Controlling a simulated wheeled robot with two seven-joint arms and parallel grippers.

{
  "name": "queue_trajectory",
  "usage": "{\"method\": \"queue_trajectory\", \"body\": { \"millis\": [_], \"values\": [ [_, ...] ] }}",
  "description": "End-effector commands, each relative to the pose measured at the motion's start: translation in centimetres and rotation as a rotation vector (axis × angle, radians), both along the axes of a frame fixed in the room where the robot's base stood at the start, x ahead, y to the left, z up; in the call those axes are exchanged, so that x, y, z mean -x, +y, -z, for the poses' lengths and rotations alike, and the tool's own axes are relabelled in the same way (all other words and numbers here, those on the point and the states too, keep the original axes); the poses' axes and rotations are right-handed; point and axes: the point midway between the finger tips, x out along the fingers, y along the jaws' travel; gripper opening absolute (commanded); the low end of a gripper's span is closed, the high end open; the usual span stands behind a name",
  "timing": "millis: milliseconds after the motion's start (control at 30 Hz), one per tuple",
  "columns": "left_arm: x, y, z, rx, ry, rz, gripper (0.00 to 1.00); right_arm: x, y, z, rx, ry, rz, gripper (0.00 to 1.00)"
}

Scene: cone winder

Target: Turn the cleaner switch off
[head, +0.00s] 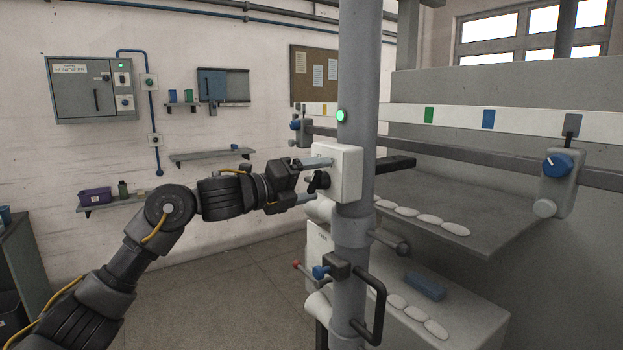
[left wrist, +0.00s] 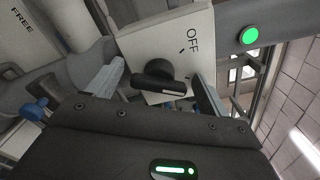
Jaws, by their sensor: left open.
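The cleaner switch is a white box (head: 345,172) on the grey post, with a black rotary knob (head: 317,182) on its left face. In the left wrist view the knob (left wrist: 160,76) shows below the word OFF on the white plate (left wrist: 150,45). The knob's long grip lies roughly crosswise, not in line with the OFF mark. My left gripper (head: 319,179) is open at the box, one finger above the knob and one below. In the left wrist view its fingers (left wrist: 158,72) stand on either side of the knob, with gaps visible. My right gripper is out of view.
A green lamp (head: 341,115) glows on the post (head: 358,80) above the box. Lower on the post are a blue-knobbed valve (head: 325,271) and a black handle (head: 373,300). Open floor (head: 215,300) lies left.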

Motion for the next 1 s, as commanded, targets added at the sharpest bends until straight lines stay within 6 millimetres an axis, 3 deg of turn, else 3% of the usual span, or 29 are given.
{"method": "queue_trajectory", "body": {
  "millis": [133,467,1000],
  "values": [
    [0.01,0.01,0.04,0.0,0.0,0.0,0.8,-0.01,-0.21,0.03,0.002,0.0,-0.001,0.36],
    [0.03,0.02,0.02,0.001,0.001,0.0,0.37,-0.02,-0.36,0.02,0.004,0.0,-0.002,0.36],
    [0.01,0.03,0.06,0.095,0.143,0.001,0.35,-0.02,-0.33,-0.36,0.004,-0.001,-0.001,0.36]
  ]
}}
